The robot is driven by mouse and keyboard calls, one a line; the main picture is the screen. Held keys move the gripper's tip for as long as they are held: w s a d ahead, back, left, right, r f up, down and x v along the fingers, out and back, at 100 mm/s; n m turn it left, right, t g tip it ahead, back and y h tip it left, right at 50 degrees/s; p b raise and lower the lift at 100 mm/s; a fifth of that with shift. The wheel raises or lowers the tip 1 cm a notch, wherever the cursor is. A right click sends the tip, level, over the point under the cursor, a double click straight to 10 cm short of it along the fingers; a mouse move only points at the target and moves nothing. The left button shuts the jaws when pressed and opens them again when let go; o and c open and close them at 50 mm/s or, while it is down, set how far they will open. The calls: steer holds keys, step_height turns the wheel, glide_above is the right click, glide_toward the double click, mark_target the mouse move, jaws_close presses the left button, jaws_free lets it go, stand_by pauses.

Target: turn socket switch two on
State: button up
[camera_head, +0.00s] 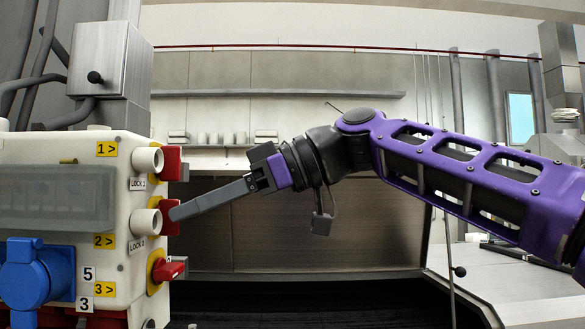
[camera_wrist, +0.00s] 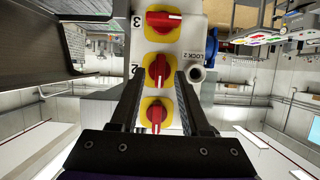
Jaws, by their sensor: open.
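The white socket box (camera_head: 60,200) is at the left of the head view, with labels 1, 2 and 3. Red socket switch two (camera_head: 170,222) is on its right side; in the wrist view it is the middle red knob (camera_wrist: 159,70) on a yellow plate. Its white line stands upright in that picture. My gripper (camera_head: 176,212) reaches in from the right, fingertips at switch two. In the wrist view my gripper (camera_wrist: 161,78) is open, one finger on each side of the knob. I cannot tell whether they touch it.
Switch one (camera_head: 172,163) is above and switch three (camera_head: 168,268) below; in the wrist view switch three (camera_wrist: 163,20) has its line sideways. A blue socket (camera_head: 35,275) is on the box front. Space right of the box is open.

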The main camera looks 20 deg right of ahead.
steer(key=v, duration=1.5)
steer(key=shift+d, duration=0.2)
steer(key=s+a+f+m+t+h, duration=0.1)
steer(key=s+a+f+m+h, duration=0.2)
steer(key=f, duration=0.7)
steer(key=s+a+f+m+t+h, duration=0.1)
steer(key=a+f+m+h, duration=0.35)
steer(key=f, duration=0.55)
step_height(320, 180, down, 19)
steer(key=s+d+m+g+h, duration=0.1)
steer(key=s+d+m+h, duration=0.1)
steer(key=m+h, duration=0.3)
steer(key=shift+s+d+m, duration=0.25)
steer(key=shift+d+m, duration=0.05)
steer(key=shift+m, duration=0.35)
steer(key=shift+a, duration=0.15)
